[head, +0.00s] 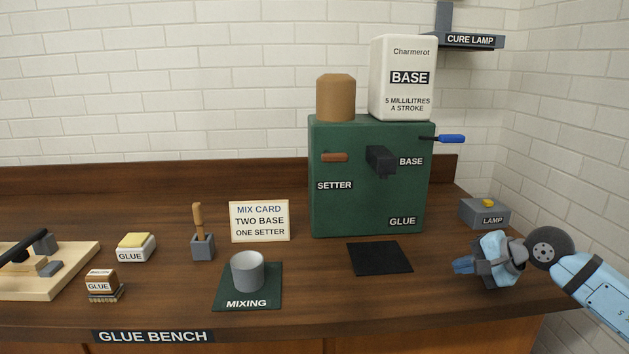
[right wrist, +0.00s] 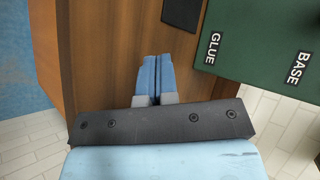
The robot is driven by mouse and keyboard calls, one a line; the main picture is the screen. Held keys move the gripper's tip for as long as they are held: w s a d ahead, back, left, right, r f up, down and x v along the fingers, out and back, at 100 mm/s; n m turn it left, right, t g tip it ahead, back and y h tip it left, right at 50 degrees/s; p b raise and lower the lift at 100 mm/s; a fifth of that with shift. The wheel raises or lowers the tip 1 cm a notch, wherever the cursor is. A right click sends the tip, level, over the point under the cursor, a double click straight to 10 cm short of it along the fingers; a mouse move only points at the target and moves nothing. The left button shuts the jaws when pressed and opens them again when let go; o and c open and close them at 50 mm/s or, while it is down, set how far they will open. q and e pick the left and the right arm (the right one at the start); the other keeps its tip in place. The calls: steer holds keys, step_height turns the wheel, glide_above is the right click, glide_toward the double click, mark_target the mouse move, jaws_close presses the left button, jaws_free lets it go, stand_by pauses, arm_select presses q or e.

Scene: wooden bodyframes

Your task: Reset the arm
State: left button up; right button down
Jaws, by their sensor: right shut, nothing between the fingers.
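My right gripper (head: 463,266) is at the right end of the bench in the head view, in front of the lamp box. Its blue fingers are together with nothing between them; they also show shut in the right wrist view (right wrist: 153,78), over bare wood. My right arm (head: 595,287) comes in from the right edge. My left gripper and arm are not in view.
The green glue dispenser (head: 345,205) stands left of my right gripper, with a black pad (head: 380,257) in front. The lamp box (head: 485,213) sits close behind the gripper. A grey cup (head: 248,271) stands on the mixing mat (head: 273,298). Bench front right is clear.

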steer(key=s+a+f+m+y, duration=0.1)
steer(key=s+a+m+y, duration=0.1)
steer(key=s+a+m, duration=0.1)
steer(key=s+a+f+m+y, duration=0.2)
steer(key=s+a+m+y, duration=0.1)
steer(key=a, duration=0.2)
steer(key=s+a+f+m+y, duration=0.1)
steer(key=s+a+m+y, duration=0.1)
steer(key=a, duration=0.3)
steer(key=shift+s+f+m, duration=0.4)
steer(key=shift+s+m, duration=0.2)
steer(key=shift+m, duration=0.2)
steer(key=s+f+n+t+h, duration=0.4)
steer(key=s+f+n+h, duration=0.7)
steer(key=s+f+n, duration=1.2)
arm_select(q)
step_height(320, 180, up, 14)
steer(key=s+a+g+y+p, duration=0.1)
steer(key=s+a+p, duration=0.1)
steer(key=p, duration=2.4)
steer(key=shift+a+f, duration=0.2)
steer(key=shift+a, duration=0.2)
arm_select(e)
step_height(320, 180, up, 18)
steer(key=s+d, duration=0.2)
steer(key=shift+s+g+h, duration=0.3)
steer(key=shift+s+h, duration=0.05)
steer(key=shift+h, duration=0.05)
